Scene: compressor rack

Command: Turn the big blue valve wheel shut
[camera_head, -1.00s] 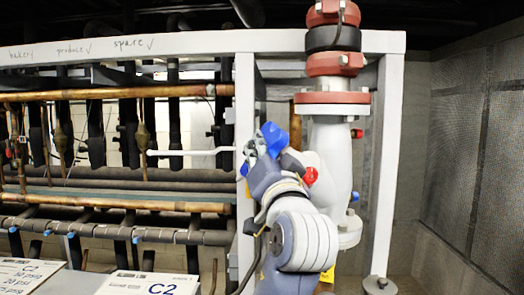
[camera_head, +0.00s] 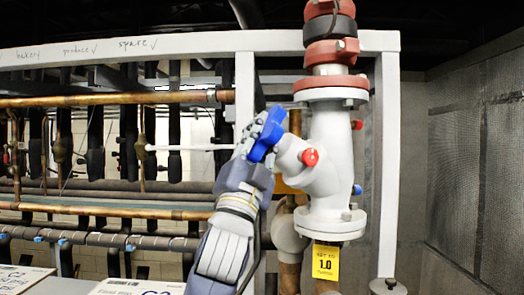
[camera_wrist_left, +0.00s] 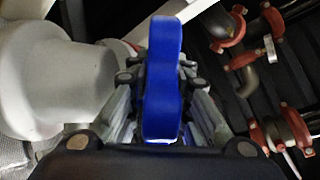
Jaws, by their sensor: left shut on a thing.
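The big blue valve wheel (camera_head: 267,134) sits on the angled neck of the white valve body (camera_head: 330,150) in the head view. My left gripper (camera_head: 258,138) is at the wheel, coming from the lower left. In the left wrist view the blue wheel (camera_wrist_left: 163,80) stands edge-on between the two fingers of my left gripper (camera_wrist_left: 163,95), which are shut on its rim. The fingers hide part of the wheel in the head view. My right gripper is not in view.
A white frame post (camera_head: 245,110) stands just left of the wheel, and another post (camera_head: 387,160) stands right of the valve. A red cap (camera_head: 311,157) sits on the valve's neck. A yellow tag (camera_head: 326,262) hangs below. Copper pipes (camera_head: 110,99) run at left.

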